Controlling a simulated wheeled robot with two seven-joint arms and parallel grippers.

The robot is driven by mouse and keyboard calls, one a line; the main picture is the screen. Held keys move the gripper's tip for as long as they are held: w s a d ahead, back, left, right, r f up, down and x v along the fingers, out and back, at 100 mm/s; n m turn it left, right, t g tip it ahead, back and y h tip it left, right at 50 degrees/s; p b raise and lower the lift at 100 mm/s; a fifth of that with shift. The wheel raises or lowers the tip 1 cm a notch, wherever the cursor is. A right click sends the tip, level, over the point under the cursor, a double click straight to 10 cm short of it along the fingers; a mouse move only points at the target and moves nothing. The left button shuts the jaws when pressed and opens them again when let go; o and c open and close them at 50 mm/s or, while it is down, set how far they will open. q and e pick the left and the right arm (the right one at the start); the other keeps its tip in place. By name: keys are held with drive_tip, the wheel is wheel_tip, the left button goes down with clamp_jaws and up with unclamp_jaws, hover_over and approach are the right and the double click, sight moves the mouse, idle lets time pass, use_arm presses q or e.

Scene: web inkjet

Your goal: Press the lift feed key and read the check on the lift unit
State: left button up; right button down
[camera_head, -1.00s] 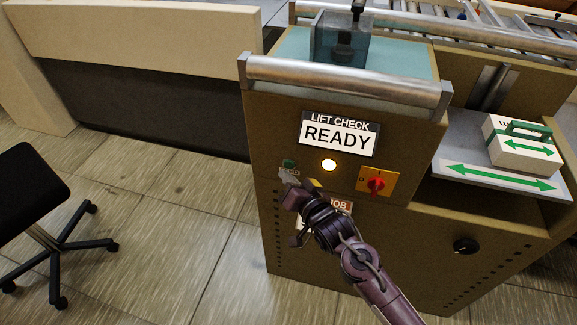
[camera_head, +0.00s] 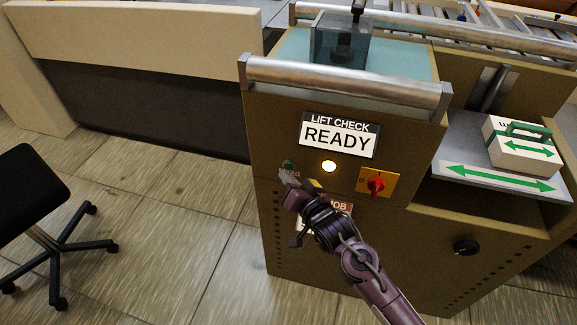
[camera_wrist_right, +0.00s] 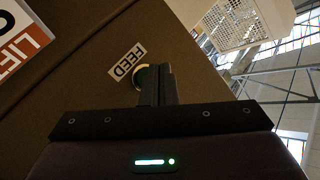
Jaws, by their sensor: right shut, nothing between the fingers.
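The lift unit (camera_head: 260,130) is a brown cabinet with a sign (camera_head: 338,136) that reads LIFT CHECK, READY. Below the sign a round lamp (camera_head: 329,166) glows warm yellow-white. The green feed key (camera_head: 289,164) is left of the lamp; in the right wrist view the key (camera_wrist_right: 140,75) sits beside a FEED label (camera_wrist_right: 126,64), partly hidden by my fingers. My right gripper (camera_head: 286,176) is shut and empty, its tips at the key's lower edge. I cannot tell whether they touch it. My left gripper is not in view.
A red rotary switch (camera_head: 376,184) on a yellow plate is right of the lamp. A black knob (camera_head: 466,247) is lower right. A white block with green arrows (camera_head: 520,147) rests on a side shelf. A black chair (camera_head: 30,195) stands at the left on open floor.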

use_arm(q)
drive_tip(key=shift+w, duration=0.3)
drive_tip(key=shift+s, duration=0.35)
use_arm(e)
drive_tip(key=shift+w, duration=0.1)
idle(0.3)
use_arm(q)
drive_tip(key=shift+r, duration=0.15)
use_arm(e)
drive_tip(key=shift+w+d, duration=0.1)
drive_tip(key=shift+w, duration=0.2)
